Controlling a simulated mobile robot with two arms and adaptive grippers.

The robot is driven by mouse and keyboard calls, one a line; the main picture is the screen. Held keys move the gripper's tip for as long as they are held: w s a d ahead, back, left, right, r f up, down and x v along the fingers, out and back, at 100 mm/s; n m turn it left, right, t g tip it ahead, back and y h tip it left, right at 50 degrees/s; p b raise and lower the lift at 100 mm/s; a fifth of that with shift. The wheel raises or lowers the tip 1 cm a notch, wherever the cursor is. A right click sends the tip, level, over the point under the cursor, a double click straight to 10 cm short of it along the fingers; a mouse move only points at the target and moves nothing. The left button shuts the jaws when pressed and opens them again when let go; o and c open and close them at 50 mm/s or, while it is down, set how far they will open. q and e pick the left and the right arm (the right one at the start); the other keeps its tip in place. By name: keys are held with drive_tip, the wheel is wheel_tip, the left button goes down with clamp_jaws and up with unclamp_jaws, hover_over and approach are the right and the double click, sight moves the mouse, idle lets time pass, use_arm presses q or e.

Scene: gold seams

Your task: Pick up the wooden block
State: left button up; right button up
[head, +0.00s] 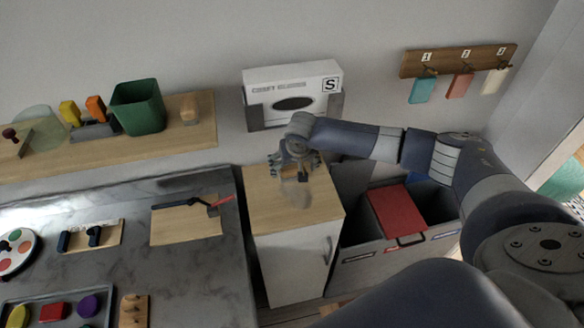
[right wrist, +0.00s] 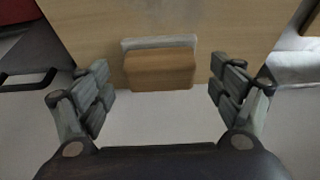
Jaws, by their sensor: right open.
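The wooden block (right wrist: 160,70) lies on the wooden top of a small white cabinet (head: 262,215), with a pale grey strip along its far side. In the right wrist view it sits between the two spread fingers, with a gap on each side. In the head view the block is mostly hidden by my right gripper (head: 295,166), which is over the cabinet top. My right gripper (right wrist: 162,98) is open and empty. My left gripper is not in view.
A white box (head: 293,78) is on the wall behind. A grey bin with a red panel (head: 395,208) stands right of the cabinet. A wall shelf (head: 90,155) holds a green container (head: 138,107) and another wooden piece (head: 190,111). A grey counter (head: 190,265) is at left.

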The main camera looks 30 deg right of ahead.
drive_tip(key=shift+f, duration=0.1)
drive_tip(key=c, duration=1.1)
drive_tip(key=shift+c, duration=0.7)
